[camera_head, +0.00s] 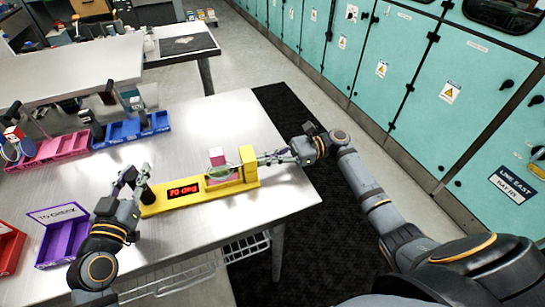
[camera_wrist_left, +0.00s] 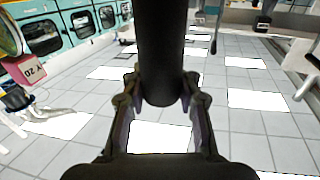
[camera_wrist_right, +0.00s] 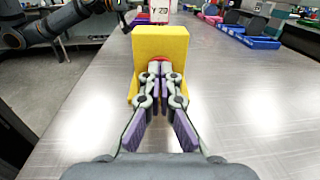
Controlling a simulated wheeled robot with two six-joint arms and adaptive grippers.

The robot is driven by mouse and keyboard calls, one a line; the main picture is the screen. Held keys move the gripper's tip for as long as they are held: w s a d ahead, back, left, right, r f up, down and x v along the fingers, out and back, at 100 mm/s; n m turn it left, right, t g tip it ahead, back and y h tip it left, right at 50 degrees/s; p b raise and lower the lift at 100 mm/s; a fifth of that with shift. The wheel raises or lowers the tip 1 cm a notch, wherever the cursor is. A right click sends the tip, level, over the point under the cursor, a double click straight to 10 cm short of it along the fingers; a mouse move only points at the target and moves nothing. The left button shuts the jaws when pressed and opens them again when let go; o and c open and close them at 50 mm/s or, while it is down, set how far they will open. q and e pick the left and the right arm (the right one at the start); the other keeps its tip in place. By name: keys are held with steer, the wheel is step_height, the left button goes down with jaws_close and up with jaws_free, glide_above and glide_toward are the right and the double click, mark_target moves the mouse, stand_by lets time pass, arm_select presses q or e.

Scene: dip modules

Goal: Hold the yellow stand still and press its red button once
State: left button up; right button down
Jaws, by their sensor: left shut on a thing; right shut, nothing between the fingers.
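The yellow stand (camera_head: 222,187) lies on the metal table with a red-lit display (camera_head: 184,191) on its front. A dark upright post (camera_head: 147,194) is at its left end. My left gripper (camera_head: 138,184) is shut on this post, which also fills the space between the fingers in the left wrist view (camera_wrist_left: 164,50). A yellow block (camera_wrist_right: 172,45) rises at the stand's right end. My right gripper (camera_wrist_right: 162,69) is shut and empty, its fingertips at the block's outer face. Red of the button (camera_wrist_right: 154,68) shows around the fingertips, which mostly hide it; I cannot tell whether it is pressed in.
A green-rimmed round piece and a red-and-white labelled cube (camera_head: 216,156) are on the stand. A purple tray (camera_head: 62,240) and a red tray (camera_head: 9,246) lie at left. Pink (camera_head: 62,151) and blue (camera_head: 130,130) bins stand behind. The table's right part is clear.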

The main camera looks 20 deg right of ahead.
mark_target(131, 183)
arm_select(q)
steer(key=shift+d+f, duration=0.1)
steer(key=shift+f, duration=0.05)
jaws_close()
arm_select(e)
steer(key=s+d, duration=0.1)
steer(key=d, duration=1.3)
steer(key=shift+s, duration=0.15)
arm_select(q)
steer(key=o, duration=1.2)
jaws_free()
steer(key=shift+o, duration=0.2)
steer(key=shift+p+v, duration=0.35)
steer(key=shift+v, duration=1.35)
steer(key=p+v, duration=0.2)
steer(key=v, duration=0.3)
steer(key=shift+s+p, duration=0.3)
steer(key=shift+p, duration=0.1)
arm_select(e)
step_height(131, 183, up, 4)
steer(key=shift+f, duration=0.2)
